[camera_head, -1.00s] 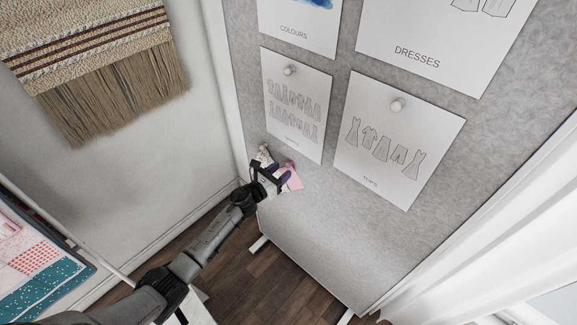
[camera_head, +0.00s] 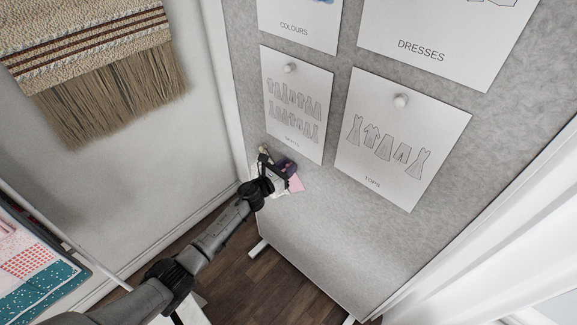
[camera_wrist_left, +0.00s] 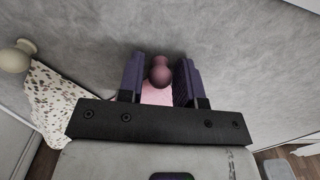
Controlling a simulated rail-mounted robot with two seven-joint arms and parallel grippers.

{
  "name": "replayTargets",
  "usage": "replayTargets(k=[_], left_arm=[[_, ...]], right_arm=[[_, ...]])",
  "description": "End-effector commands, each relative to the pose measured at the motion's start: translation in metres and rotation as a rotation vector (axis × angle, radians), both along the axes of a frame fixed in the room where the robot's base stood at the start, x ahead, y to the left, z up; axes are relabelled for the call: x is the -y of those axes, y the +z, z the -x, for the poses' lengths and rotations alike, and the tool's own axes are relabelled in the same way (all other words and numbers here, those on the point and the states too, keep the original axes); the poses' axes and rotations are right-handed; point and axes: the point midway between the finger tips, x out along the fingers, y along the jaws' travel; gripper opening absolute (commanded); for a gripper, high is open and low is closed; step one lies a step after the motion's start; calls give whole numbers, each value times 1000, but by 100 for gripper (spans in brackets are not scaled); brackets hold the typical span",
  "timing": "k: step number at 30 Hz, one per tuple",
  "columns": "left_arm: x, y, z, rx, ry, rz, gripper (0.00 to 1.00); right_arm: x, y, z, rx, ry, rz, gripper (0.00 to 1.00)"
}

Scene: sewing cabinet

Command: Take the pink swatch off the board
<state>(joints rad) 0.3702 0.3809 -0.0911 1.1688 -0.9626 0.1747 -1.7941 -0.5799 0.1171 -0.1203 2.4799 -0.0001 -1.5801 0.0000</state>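The pink swatch (camera_head: 297,184) hangs low on the grey felt board (camera_head: 330,225) near its left edge. Its upper part is hidden behind my left gripper (camera_head: 281,170). In the left wrist view, a round pink pin (camera_wrist_left: 160,72) stands between the two fingers of the left gripper (camera_wrist_left: 158,80), with part of the pink swatch (camera_wrist_left: 156,96) below it. The fingers are open on either side of the pin, with gaps showing. My right gripper is in neither view.
A speckled swatch (camera_wrist_left: 50,98) with a cream pin (camera_wrist_left: 18,56) hangs just left of the gripper. Pinned paper sheets, including a tops sheet (camera_head: 390,175), hang above and to the right. White curtain (camera_head: 500,240) hangs at right. A fringed woven hanging (camera_head: 110,100) is on the left wall.

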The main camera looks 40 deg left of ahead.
Motion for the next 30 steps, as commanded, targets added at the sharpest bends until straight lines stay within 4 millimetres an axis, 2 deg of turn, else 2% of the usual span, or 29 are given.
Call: replayTargets(k=[1,9,30], left_arm=[[0,0,0,0,0,0,28],[0,0,0,0,0,0,3],[-1,0,15,0,0,0,3]], right_arm=[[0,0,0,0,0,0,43],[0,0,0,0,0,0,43],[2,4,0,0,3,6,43]])
